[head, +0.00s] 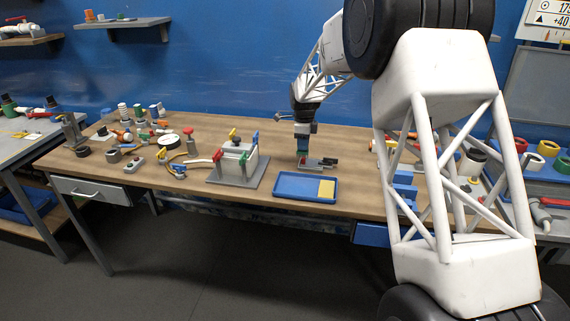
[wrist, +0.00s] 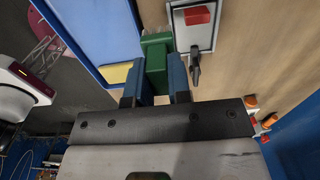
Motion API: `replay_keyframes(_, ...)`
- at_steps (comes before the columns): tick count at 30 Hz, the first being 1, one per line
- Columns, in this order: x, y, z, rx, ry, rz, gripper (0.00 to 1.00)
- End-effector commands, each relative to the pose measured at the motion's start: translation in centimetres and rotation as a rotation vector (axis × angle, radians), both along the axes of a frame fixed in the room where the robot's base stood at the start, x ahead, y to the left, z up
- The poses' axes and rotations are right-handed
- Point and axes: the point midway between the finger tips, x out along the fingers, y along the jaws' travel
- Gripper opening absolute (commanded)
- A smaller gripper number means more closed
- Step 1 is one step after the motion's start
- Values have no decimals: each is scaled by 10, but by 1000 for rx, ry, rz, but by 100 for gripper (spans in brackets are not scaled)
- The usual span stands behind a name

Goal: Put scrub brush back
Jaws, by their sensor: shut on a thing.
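The scrub brush (wrist: 156,56) has a green body with pale bristles at its far end in the wrist view. My gripper (wrist: 155,76) is shut on it, with one blue finger on each side of the green body. In the head view my gripper (head: 302,147) points down over the wooden bench, behind the blue tray, and the brush is too small there to make out clearly. The blue tray (head: 286,194) lies near the bench's front edge with a yellow pad (head: 326,189) at its right end. The wrist view shows the tray (wrist: 92,28) left of the brush.
A grey device (head: 318,163) with a red block lies close by my gripper; it also shows in the wrist view (wrist: 203,35), right of the brush. A grey-white cell with coloured clamps (head: 238,160) stands left of the tray. Several small parts crowd the bench's left end.

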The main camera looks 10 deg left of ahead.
Motion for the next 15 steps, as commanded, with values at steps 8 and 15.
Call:
replay_keyframes(8, -69, 16, -17, -1, 2, 0, 0)
replay_keyframes(15, -96, 20, -24, 0, 1, 0, 0)
